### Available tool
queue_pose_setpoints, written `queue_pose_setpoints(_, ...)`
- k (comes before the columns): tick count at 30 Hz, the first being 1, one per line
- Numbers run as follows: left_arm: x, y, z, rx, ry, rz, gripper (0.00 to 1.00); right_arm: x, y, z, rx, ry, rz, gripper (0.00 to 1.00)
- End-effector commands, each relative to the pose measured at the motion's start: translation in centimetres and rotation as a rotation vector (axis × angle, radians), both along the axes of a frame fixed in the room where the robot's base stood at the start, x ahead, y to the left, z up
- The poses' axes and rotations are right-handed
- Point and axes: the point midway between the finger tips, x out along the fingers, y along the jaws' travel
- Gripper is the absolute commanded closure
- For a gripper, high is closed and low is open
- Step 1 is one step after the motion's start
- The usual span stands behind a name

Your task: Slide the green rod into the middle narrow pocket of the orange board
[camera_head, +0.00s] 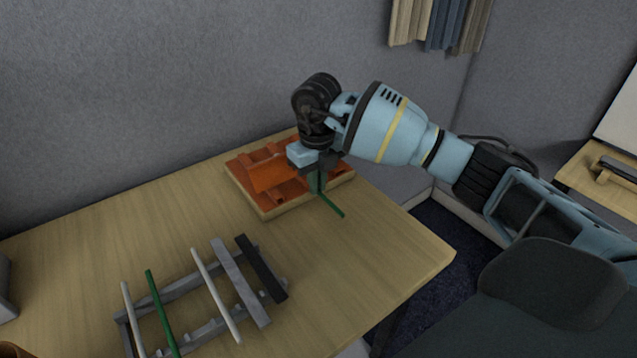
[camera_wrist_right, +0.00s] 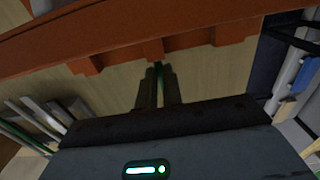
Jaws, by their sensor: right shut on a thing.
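The orange board (camera_head: 268,175) lies in a light wooden frame near the far edge of the table. It has raised ribs and pockets; part of it is hidden behind my right gripper. My right gripper (camera_head: 317,183) is at the board's right side, pointing down, shut on a green rod (camera_head: 331,206). The rod's free end sticks out past the frame's front right edge, over the table. In the right wrist view the fingers pinch the rod (camera_wrist_right: 160,69) close to the orange board (camera_wrist_right: 150,28). The rod's other end is hidden. My left gripper is not in view.
A grey rack (camera_head: 184,288) at the front left of the table (camera_head: 370,260) carries several bars, including another green rod (camera_head: 160,310), pale rods and a dark bar (camera_head: 262,268). The table between rack and board is clear. A grey wall (camera_head: 150,90) rises behind.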

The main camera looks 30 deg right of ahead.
Motion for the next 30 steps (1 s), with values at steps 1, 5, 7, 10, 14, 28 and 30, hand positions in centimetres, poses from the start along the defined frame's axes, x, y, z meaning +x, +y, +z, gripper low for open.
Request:
queue_pose_setpoints(1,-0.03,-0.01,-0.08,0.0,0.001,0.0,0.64,0.12,0.02,-0.07,0.0,0.001,0.0,1.0)
queue_pose_setpoints(5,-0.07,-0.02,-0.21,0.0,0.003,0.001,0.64,0.38,0.03,-0.08,0.0,0.001,0.0,1.0)
queue_pose_setpoints(7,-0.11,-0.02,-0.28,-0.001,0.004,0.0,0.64,0.53,0.03,-0.07,0.0,0.001,-0.001,1.0)
queue_pose_setpoints(10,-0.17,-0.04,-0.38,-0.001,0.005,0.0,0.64,0.75,0.04,-0.05,0.0,0.0,-0.001,1.0)
queue_pose_setpoints(14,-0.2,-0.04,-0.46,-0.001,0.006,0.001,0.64,0.95,0.07,-0.02,-0.001,0.0,-0.001,0.9)
queue_pose_setpoints(28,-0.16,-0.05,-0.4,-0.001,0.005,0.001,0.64,0.94,0.08,0.16,0.0,-0.001,0.0,0.67)
queue_pose_setpoints(30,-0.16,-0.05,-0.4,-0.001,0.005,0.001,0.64,0.96,0.08,0.61,0.0,-0.002,0.0,0.67)
